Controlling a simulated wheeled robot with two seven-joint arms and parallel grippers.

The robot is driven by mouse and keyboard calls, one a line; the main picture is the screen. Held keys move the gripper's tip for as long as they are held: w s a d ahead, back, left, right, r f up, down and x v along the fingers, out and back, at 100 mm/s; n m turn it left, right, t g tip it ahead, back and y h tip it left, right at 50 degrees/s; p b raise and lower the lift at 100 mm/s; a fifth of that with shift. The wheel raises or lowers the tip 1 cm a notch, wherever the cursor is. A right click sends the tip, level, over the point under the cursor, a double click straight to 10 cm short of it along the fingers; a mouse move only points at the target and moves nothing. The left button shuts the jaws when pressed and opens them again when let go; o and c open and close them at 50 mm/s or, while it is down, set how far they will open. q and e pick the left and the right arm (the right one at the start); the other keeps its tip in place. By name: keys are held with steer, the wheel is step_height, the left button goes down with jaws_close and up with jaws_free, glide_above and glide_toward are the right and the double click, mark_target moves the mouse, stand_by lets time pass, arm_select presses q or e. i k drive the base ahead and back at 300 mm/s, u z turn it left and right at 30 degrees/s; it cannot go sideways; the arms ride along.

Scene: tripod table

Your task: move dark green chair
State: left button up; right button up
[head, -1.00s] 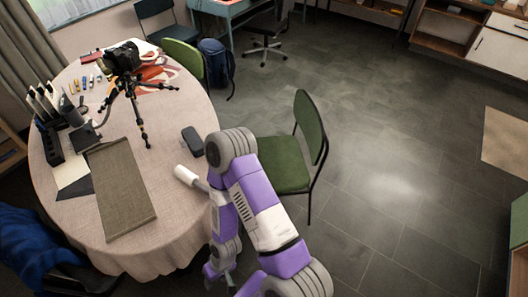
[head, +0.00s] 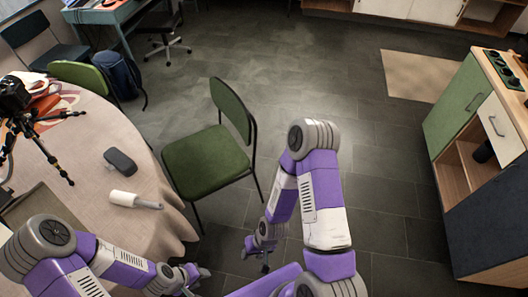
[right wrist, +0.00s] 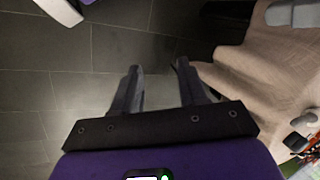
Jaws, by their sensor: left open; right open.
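The dark green chair (head: 205,160) stands beside the round table, its seat near the tablecloth and its backrest (head: 232,108) on the right. It stands upright on the floor. My right gripper (head: 258,252) is low, in front of the chair and apart from it. In the right wrist view its fingers (right wrist: 160,88) are apart with nothing between them. My left gripper (head: 190,278) is near the table's front edge, below the chair in the picture. It looks open and empty.
The round table (head: 110,190) with a draped cloth stands at left, with a white-handled roller (head: 135,200) and a dark case (head: 120,161) on it. Another green chair (head: 82,75) and a blue backpack (head: 118,75) are behind. A cabinet (head: 465,150) stands at right. The middle floor is clear.

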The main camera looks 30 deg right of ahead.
mark_target(200, 164)
steer(key=z, duration=1.65)
steer(key=i, duration=3.4)
steer(key=u, duration=4.45)
